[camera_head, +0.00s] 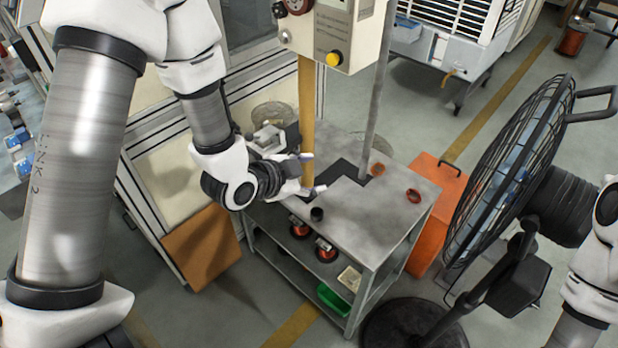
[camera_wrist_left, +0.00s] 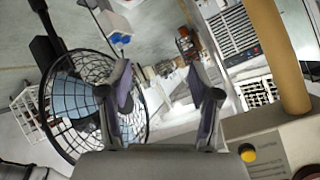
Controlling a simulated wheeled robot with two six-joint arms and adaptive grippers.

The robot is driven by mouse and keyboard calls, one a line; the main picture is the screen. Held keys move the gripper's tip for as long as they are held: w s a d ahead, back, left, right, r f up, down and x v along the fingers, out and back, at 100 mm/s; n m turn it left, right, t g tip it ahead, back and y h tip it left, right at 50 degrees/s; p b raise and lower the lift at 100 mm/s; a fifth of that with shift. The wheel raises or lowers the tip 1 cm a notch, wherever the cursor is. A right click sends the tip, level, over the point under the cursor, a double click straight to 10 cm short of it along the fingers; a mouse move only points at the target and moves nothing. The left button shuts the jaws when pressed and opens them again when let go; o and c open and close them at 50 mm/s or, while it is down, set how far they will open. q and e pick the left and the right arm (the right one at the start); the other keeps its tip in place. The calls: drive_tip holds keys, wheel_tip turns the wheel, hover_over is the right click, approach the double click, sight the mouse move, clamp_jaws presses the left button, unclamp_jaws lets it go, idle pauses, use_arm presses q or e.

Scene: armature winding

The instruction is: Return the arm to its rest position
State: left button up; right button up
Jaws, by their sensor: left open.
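My left arm (camera_head: 75,165) comes in from the left and reaches over the grey metal cart (camera_head: 400,217). My left gripper (camera_head: 314,174) is beside the tan vertical post (camera_head: 306,110), above the cart's left part. Its two fingers are apart and nothing shows between them. In the left wrist view the open fingers (camera_wrist_left: 168,85) frame only distant background. Part of my right arm (camera_head: 590,275) shows at the right edge; its gripper is out of frame.
A control box (camera_head: 335,35) with a yellow knob hangs over the cart. A large black fan (camera_head: 515,165) stands at the right, beside an orange box (camera_head: 440,200). A cream cabinet (camera_head: 165,180) stands behind my left arm.

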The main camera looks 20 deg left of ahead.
use_arm(q)
drive_tip(key=shift+s+d+f, duration=0.1)
drive_tip(key=shift+s+d, duration=0.05)
idle(0.3)
drive_tip(key=s+f+n+g+b, duration=0.1)
drive_tip(key=s+f+g+b, duration=0.1)
drive_tip(key=s+f, duration=0.35)
drive_tip(key=s+f+g+y+b, duration=0.1)
drive_tip(key=s+f, duration=0.1)
drive_tip(key=f, duration=0.7)
drive_tip(key=s+f+n+g+b, duration=0.15)
drive_tip(key=s+f, duration=0.25)
drive_tip(key=f, duration=0.4)
drive_tip(key=s+a+f+n+g+y, duration=0.1)
drive_tip(key=s+a+f+n+g, duration=0.1)
drive_tip(key=s, duration=0.5)
drive_tip(key=s+a+f+n+g+y+b, duration=0.1)
drive_tip(key=s+a+f+n+g+y, duration=0.1)
drive_tip(key=s+f+n, duration=0.5)
drive_tip(key=shift+s+a+g, duration=0.3)
drive_tip(key=shift+a+g, duration=0.15)
drive_tip(key=shift+g, duration=0.6)
